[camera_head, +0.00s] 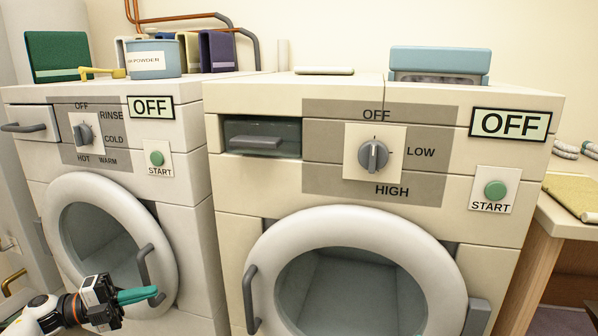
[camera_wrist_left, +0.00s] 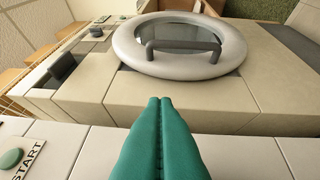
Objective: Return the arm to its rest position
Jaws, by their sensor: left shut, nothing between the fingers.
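My left gripper (camera_head: 138,295) comes in at the lower left of the head view, in front of the left machine's round door. Its green fingers are shut with nothing between them. In the left wrist view the closed green fingertips (camera_wrist_left: 160,101) point toward a round door (camera_wrist_left: 180,45) with a dark handle. In the head view the fingertips appear close to the left door's handle (camera_head: 148,270); I cannot tell whether they touch. My right gripper is not in view.
The left machine (camera_head: 190,200) and right machine (camera_head: 230,180) stand side by side, both displays reading OFF and both doors looking closed. A powder tub (camera_head: 153,60) and yellow scoop (camera_head: 100,73) sit on top. A wooden table (camera_head: 560,215) stands at right.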

